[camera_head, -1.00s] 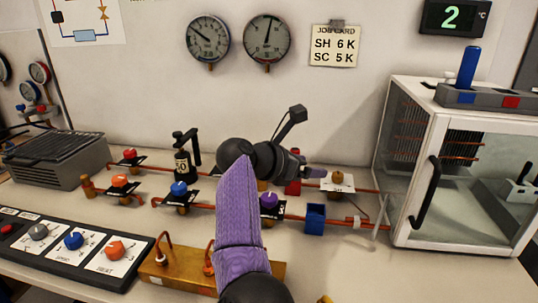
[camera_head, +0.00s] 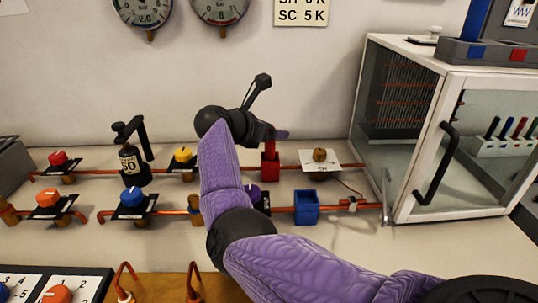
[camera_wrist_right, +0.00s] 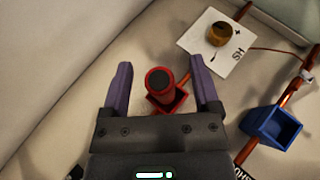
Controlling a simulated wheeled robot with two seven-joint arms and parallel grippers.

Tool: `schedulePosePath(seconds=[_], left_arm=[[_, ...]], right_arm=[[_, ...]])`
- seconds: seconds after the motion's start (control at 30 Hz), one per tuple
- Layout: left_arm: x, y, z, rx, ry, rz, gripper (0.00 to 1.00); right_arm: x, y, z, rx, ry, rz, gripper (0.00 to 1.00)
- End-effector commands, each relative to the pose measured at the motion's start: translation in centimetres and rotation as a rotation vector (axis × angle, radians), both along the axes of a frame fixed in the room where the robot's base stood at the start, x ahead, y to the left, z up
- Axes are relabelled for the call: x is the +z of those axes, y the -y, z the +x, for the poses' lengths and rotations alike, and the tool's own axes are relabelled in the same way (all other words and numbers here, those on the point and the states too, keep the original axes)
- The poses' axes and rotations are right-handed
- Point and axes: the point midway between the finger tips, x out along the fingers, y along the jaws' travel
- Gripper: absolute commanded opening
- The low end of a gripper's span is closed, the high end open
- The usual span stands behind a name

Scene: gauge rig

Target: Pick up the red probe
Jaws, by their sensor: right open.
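The red probe (camera_head: 269,147) stands upright in the small red holder (camera_head: 270,168) on the back part of the bench. In the right wrist view the probe (camera_wrist_right: 159,82) shows its dark round top, and the red holder (camera_wrist_right: 172,106) is around its base. My right gripper (camera_wrist_right: 161,64) is open, with one finger on each side of the probe and a gap on both sides. In the head view the right gripper (camera_head: 282,134) is at the probe's upper end and hides part of it. My left gripper is not in view.
A blue holder (camera_head: 306,208) stands in front, and a white card with a brass knob (camera_head: 319,155) lies to the right. Copper pipes with coloured valve knobs run along the bench. A glass cabinet (camera_head: 430,150) stands at the right.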

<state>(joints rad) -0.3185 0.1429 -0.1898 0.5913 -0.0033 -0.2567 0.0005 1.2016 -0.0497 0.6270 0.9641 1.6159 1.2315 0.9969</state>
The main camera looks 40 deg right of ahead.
Motion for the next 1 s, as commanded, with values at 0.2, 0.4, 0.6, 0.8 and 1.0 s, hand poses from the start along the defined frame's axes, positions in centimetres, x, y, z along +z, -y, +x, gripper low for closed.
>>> schedulePosePath(seconds=[0.2, 0.4, 0.6, 0.8, 1.0], left_arm=[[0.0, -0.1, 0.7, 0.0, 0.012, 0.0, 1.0], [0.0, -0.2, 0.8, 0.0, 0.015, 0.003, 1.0], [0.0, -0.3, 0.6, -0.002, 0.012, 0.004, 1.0], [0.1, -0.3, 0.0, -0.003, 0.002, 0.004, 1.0], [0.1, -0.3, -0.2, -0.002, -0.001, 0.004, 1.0]], right_arm=[[0.1, 0.0, 0.0, 0.0, 0.0, 0.0, 0.64], [0.1, 0.0, 0.0, 0.0, 0.0, -0.001, 0.21], [0.1, -0.1, 0.0, 0.0, 0.0, -0.001, 0.0], [0.1, -0.1, 0.0, 0.0, 0.0, -0.001, 0.0], [0.1, -0.1, 0.0, 0.0, 0.0, -0.001, 0.0]])
